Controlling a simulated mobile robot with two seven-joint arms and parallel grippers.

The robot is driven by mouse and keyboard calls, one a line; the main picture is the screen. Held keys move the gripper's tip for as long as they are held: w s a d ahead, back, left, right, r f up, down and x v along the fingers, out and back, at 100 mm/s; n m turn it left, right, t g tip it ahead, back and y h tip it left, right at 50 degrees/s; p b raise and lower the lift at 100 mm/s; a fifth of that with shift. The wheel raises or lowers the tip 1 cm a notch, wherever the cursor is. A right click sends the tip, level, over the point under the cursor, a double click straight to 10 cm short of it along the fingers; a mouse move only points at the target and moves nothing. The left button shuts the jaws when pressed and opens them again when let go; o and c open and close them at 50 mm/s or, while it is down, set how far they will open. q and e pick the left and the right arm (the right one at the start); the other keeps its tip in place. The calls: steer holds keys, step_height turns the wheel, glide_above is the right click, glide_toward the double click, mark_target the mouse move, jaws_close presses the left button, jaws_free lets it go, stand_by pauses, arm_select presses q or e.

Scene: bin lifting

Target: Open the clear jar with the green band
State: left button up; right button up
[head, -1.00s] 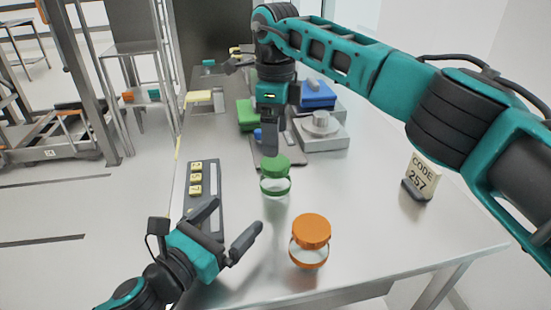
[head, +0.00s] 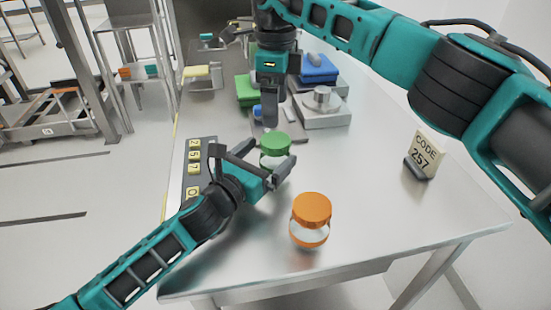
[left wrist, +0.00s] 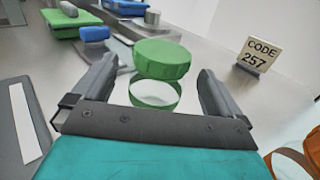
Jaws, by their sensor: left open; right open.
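The clear jar with the green band and green lid (head: 275,142) stands upright on the metal table in the head view. In the left wrist view the jar (left wrist: 155,93) stands between the finger lines, its lid on top. My left gripper (head: 262,163) is open, with its fingers to either side of the jar; I cannot tell whether they touch it. The left wrist view also shows this gripper (left wrist: 152,95). My right gripper (head: 270,110) hangs pointing down above and behind the green lid, apart from it.
A jar with an orange lid (head: 310,220) stands to the front right. A CODE 257 sign (head: 424,155) stands at the right. A keypad strip (head: 198,165) lies at the left. Blue and green items and a grey scale-like device (head: 322,108) are farther back.

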arm_select(q)
steer(key=shift+w+d, duration=0.35)
steer(key=shift+w, duration=0.1)
